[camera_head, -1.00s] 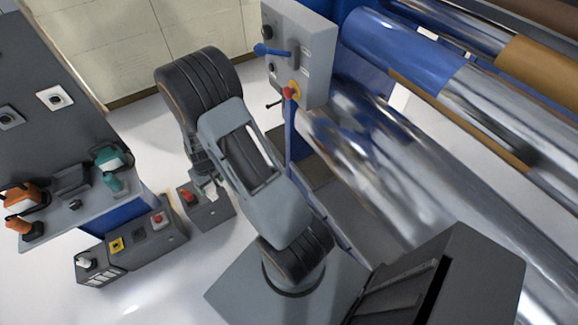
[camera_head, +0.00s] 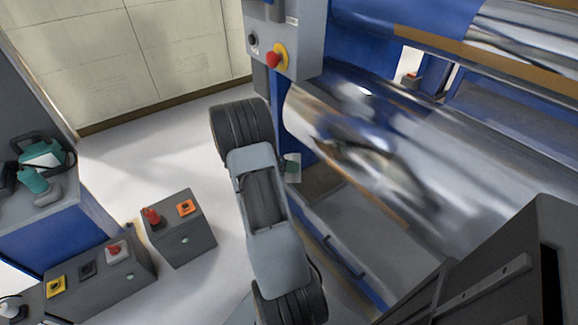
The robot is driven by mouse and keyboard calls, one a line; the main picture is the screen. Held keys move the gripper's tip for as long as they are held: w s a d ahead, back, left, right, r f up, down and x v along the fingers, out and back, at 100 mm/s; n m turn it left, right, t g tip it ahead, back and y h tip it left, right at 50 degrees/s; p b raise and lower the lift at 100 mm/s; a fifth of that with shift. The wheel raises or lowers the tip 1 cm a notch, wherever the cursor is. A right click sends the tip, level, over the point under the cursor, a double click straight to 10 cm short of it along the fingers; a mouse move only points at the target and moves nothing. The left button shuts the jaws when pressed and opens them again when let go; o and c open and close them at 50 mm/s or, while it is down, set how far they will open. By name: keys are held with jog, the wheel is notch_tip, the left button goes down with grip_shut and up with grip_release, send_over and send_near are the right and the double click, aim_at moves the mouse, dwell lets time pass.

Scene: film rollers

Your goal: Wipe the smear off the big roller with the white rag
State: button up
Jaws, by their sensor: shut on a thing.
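The big roller (camera_head: 470,150) is a shiny metal cylinder running from the centre to the lower right in the head view. Its surface carries blurred blue, dark and brownish streaks, and I cannot tell the smear from reflections. My grey arm rises left of the roller, and its black elbow is near the roller's left end. My gripper is hidden behind my arm. A small pale, greenish-white patch (camera_head: 292,168) shows just right of the arm, below the roller's end. It may be part of the white rag, but I cannot tell what holds it.
A grey control box (camera_head: 287,38) with a red button stands above the roller's left end. Grey button boxes (camera_head: 180,228) sit at the lower left. A blue-sided bench (camera_head: 50,235) holds a teal tool (camera_head: 38,160).

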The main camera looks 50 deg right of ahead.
aim_at(290, 154)
jog(key=r+n+h, duration=0.1)
jog(key=d+r+t+h, duration=0.1)
jog(key=d+r+n+h, duration=0.1)
jog(key=h, duration=0.1)
jog(key=shift+w+r+n+t, duration=0.2)
jog(key=shift+w+n+t, duration=0.1)
jog(key=shift+w+d+r+h, duration=0.1)
jog(key=shift+d+r+h, duration=0.1)
jog(key=shift+r+h, duration=0.35)
jog(key=shift+d+h+b, duration=0.35)
jog(key=shift+d, duration=0.15)
jog(key=shift+r+b+x, duration=0.1)
jog(key=shift+b+x, duration=0.2)
jog(key=shift+x, duration=0.95)
jog(key=shift+r+b+x, duration=0.15)
jog(key=shift+b+x, duration=0.15)
jog(key=shift+x, duration=0.9)
jog(key=shift+w+x, duration=0.2)
jog(key=shift+x, duration=0.9)
jog(key=shift+d+r, duration=0.1)
jog(key=shift+d, duration=0.05)
